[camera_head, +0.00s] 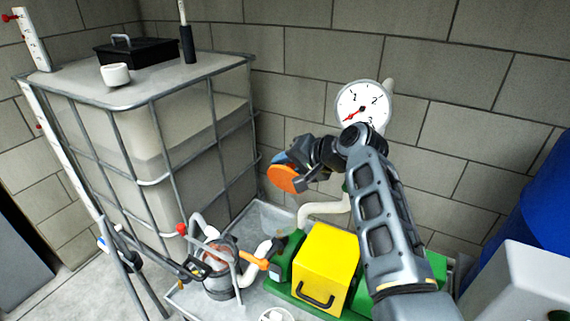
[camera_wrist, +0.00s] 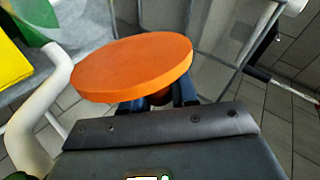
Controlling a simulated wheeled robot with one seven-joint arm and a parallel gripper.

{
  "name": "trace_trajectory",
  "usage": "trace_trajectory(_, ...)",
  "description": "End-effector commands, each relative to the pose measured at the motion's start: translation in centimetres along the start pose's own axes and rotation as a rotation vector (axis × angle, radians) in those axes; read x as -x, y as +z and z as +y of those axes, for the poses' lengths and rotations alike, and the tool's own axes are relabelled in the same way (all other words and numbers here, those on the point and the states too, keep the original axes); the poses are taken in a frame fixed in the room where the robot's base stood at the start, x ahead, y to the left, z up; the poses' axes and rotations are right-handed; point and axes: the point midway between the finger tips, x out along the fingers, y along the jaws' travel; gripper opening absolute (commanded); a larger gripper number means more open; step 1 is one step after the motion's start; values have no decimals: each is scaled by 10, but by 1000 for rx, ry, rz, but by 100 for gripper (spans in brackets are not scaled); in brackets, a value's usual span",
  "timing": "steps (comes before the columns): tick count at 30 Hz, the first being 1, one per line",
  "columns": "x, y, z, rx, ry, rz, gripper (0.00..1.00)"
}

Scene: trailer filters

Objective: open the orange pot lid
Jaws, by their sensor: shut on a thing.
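The orange lid (camera_head: 283,179) is a flat round disc, held in the air and tilted. My gripper (camera_head: 297,168) is shut on it, at the end of my arm reaching in from the right. In the wrist view the orange lid (camera_wrist: 132,68) fills the upper middle, and the dark fingers show partly below its rim. The fingers' exact contact with the lid is hidden. A pale grey pot-like cylinder (camera_head: 277,219) stands below the lid, apart from it. I cannot tell whether it is the lid's pot.
A caged tank (camera_head: 140,107) carries a black box (camera_head: 136,51) and a white cup (camera_head: 116,74). Below are a dark pot with hoses (camera_head: 221,284), a yellow box (camera_head: 326,262) and white pipe (camera_head: 325,209). A gauge (camera_head: 364,104) stands behind my arm. Blue barrel (camera_head: 540,205) is at right.

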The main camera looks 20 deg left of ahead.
Motion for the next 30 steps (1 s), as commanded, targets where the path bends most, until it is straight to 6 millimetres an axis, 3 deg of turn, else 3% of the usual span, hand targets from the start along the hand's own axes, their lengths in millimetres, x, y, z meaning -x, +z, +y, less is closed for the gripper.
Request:
trace_trajectory(20,-2,-2,3,-54,2,-39,0)
trace_trajectory(21,-2,-2,3,-54,2,-39,29)
trace_trajectory(27,-2,-2,2,-54,1,-39,48)
trace_trajectory(30,-2,-2,2,-54,1,-39,50)
